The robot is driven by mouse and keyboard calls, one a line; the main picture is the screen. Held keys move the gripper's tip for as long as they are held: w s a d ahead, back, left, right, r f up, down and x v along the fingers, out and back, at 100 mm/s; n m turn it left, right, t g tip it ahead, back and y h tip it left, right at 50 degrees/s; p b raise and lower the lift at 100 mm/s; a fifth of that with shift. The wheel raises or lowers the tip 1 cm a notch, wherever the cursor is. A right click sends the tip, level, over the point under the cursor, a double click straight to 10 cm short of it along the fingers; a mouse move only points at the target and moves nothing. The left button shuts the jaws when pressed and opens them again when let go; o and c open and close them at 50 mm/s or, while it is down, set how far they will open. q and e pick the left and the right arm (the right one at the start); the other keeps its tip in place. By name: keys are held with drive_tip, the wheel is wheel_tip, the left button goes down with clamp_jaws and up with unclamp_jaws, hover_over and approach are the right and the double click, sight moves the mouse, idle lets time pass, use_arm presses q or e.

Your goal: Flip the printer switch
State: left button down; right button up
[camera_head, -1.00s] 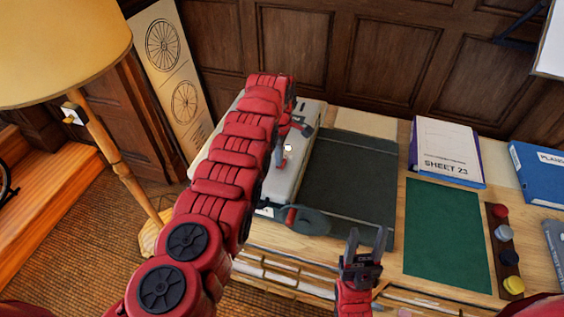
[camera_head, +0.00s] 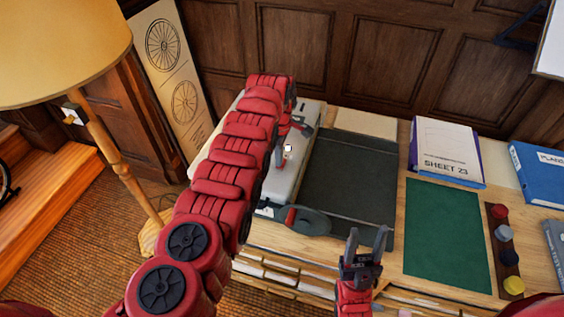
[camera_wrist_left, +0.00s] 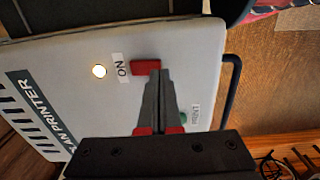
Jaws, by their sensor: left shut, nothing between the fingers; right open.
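The light grey plan printer (camera_head: 284,184) stands at the left end of the table, partly hidden behind my left arm. In the left wrist view its panel (camera_wrist_left: 65,58) shows a red switch (camera_wrist_left: 146,68) beside an "ON" label (camera_wrist_left: 121,68), a lit round lamp (camera_wrist_left: 99,71) and a small green button (camera_wrist_left: 184,117). My left gripper (camera_head: 280,156) is shut and empty over the panel. In the left wrist view its fingertips (camera_wrist_left: 159,72) overlap the edge of the red switch; I cannot tell whether they touch. My right gripper (camera_head: 367,235) is open and empty near the table's front edge.
A dark flat board (camera_head: 346,185) lies right of the printer, with a dark rounded object (camera_head: 306,221) in front. Further right are a green mat (camera_head: 446,235), a "SHEET 23" box (camera_head: 446,150), a blue binder (camera_head: 541,172) and a knob strip (camera_head: 505,250). A lamp (camera_head: 60,45) stands left.

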use_arm(q)
drive_tip(key=shift+f+b, duration=1)
drive_tip(key=shift+f, duration=0.05)
idle(0.7)
drive_tip(key=shift+r, duration=0.1)
wheel_tip(320, 180, up, 2)
drive_tip(key=shift+r+p, duration=0.25)
drive_tip(key=shift+p, duration=0.9)
wheel_tip(320, 180, up, 2)
drive_tip(key=shift+r+p, duration=0.1)
drive_tip(key=shift+p, duration=0.55)
drive_tip(key=shift+r+p, duration=0.3)
drive_tip(key=shift+r, duration=0.85)
